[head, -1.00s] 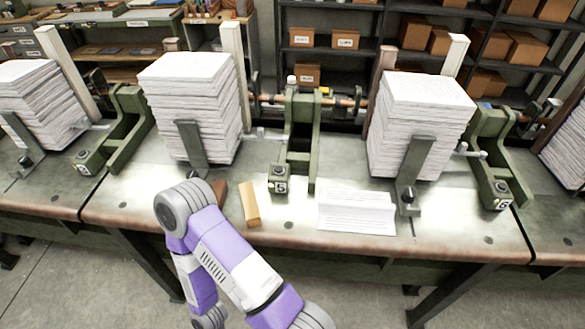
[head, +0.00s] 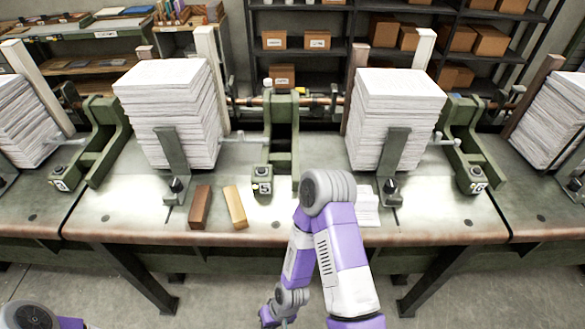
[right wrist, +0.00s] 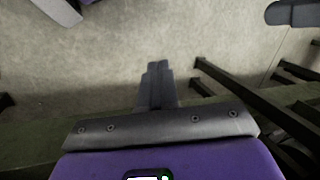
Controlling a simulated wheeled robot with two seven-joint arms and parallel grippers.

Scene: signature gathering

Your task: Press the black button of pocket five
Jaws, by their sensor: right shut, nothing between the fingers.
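The pocket five button box (head: 262,184), dark green with a white 5, sits near the front of the bench, with its round black button (head: 262,170) on top. It is uncovered, just left of my purple right arm in the head view. My right gripper (right wrist: 157,88) is shut and empty in the right wrist view, above the floor and apart from the box. My left gripper is out of view; only part of that arm shows at the bottom left.
A brown block (head: 200,207) and a tan block (head: 236,207) lie left of the box. White sheets (head: 368,207) lie right, partly behind my arm. Tall paper stacks (head: 172,115) (head: 395,115) stand on both sides. Another numbered box (head: 471,180) is at right.

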